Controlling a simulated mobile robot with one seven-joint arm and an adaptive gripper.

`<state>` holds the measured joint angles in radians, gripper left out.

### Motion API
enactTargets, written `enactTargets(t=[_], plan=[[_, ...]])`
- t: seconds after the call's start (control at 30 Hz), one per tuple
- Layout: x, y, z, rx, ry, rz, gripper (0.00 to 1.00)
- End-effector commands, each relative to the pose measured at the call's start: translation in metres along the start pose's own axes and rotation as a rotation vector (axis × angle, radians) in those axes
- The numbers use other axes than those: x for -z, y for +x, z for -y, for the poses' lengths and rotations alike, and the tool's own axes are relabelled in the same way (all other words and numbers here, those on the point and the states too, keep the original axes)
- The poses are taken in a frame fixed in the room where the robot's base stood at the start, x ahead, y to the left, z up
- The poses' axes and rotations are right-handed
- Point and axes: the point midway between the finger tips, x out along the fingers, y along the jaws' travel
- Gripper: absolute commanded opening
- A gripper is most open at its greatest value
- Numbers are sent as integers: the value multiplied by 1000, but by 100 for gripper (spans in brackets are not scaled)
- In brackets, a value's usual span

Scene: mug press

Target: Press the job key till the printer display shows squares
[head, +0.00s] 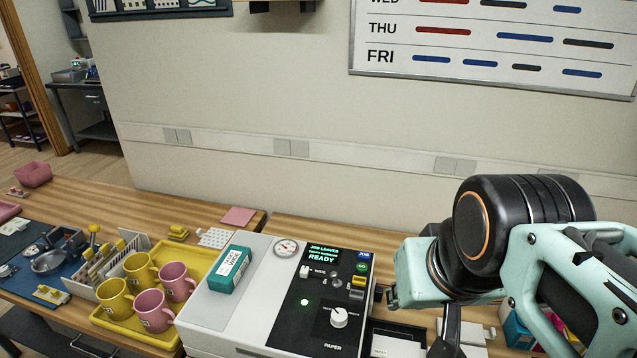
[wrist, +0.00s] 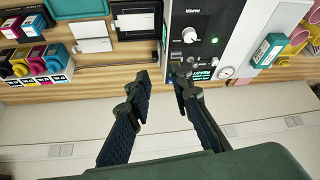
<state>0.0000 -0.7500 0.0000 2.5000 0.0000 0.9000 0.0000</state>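The printer (head: 225,308) is a white machine with a black control panel on the table in the head view. Its display (head: 324,254) shows green text that reads JOB LEAVES and READY, with a small line between. The blue job key (head: 363,254) is at the panel's upper right, beside the display. In the wrist view the printer (wrist: 238,42) appears upside down, with the display (wrist: 203,75) partly behind a finger. My gripper (wrist: 160,79) is open and empty, its right finger overlapping the panel edge near the display. The job key is not clearly visible there. I cannot tell whether the finger touches the panel.
A teal box (head: 229,270) rests on the printer's top. Left of it, a yellow tray (head: 206,249) holds pink and yellow mugs.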

Motion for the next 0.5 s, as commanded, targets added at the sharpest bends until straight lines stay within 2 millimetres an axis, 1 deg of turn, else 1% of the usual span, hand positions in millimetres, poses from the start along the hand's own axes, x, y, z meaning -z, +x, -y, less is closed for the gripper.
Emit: enactTargets(t=[0.03,0.13,0.17,0.5], plan=[[0,0,0,0,0,0,12],[0,0,0,0,0,0,1],[0,0,0,0,0,0,0],[0,0,0,0,0,0,0]])
